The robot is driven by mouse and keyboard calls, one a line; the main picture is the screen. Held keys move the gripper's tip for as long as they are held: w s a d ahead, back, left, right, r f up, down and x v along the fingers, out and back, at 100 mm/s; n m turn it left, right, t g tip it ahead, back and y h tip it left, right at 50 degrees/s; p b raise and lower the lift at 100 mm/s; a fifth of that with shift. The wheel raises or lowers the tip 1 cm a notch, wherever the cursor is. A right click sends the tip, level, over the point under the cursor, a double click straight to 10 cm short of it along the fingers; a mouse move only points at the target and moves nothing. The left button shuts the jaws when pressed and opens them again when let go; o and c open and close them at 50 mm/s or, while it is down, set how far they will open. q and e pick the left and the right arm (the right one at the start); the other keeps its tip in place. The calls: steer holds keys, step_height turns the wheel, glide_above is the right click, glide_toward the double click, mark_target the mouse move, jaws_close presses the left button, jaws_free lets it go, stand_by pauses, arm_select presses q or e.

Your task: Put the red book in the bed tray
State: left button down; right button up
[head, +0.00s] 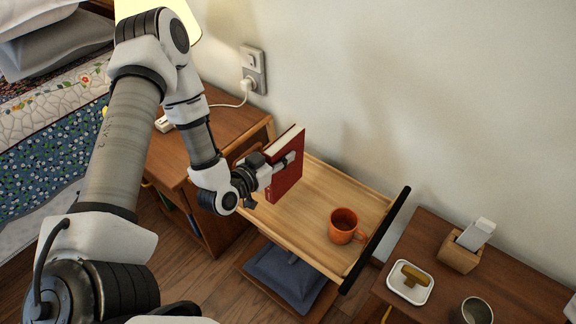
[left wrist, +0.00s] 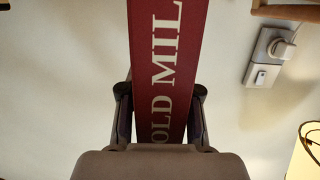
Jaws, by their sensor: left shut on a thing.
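The red book (head: 287,168) is upright in the grip of my left gripper (head: 285,165). In the left wrist view, the book (left wrist: 164,60) shows its lettered spine between the two fingers of the left gripper (left wrist: 161,105). The wooden bed tray (head: 315,197) has a raised rim and a dark handle at its right end. The book is over the left part of the tray; I cannot tell whether its lower edge touches the tray floor. An orange mug (head: 345,227) stands in the right part of the tray. My right gripper is not in view.
A wooden nightstand (head: 230,128) stands left of the tray, and a wall socket (head: 253,70) is behind it. A right-hand table (head: 440,240) holds a small white dish (head: 410,284), a wooden block holder (head: 460,256) and a metal cup (head: 473,311). The tray's middle is bare.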

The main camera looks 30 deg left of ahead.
arm_select(q)
steer(key=shift+x, duration=0.85)
steer(key=shift+w+f, duration=0.15)
steer(key=shift+w, duration=0.1)
step_height(320, 180, down, 3)
steer(key=shift+f+b, duration=0.1)
steer(key=shift+b, duration=0.6)
steer(key=c, duration=0.8)
jaws_free()
steer(key=shift+s, duration=0.1)
